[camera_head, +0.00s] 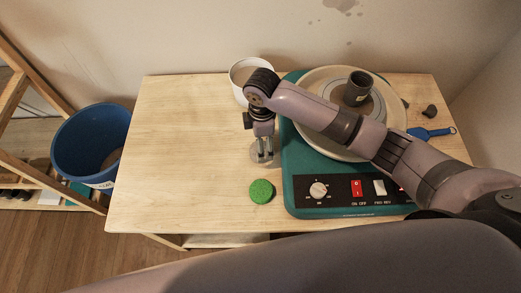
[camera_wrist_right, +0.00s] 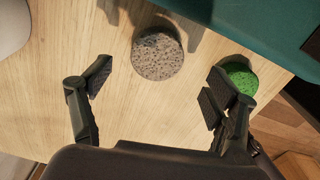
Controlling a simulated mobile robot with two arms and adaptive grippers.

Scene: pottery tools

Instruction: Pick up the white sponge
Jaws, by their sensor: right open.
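The white sponge (camera_wrist_right: 157,54) is a round, pale grey-white speckled disc lying flat on the wooden table. In the wrist view it lies just beyond the open fingers of my right gripper (camera_wrist_right: 160,86), roughly centred between them and not held. In the head view my right gripper (camera_head: 262,143) points down over the sponge (camera_head: 262,158) and hides part of it. A green round sponge (camera_head: 261,191) lies nearer the table's front edge; in the wrist view it shows (camera_wrist_right: 241,77) behind the right finger. My left gripper is not in view.
The teal pottery wheel (camera_head: 298,170) stands right of the sponges, with a dark cup (camera_head: 357,88) on its disc. A white bowl (camera_head: 238,77) stands behind my right gripper. A blue bucket (camera_head: 83,140) is left of the table (camera_head: 165,150), whose left half is clear.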

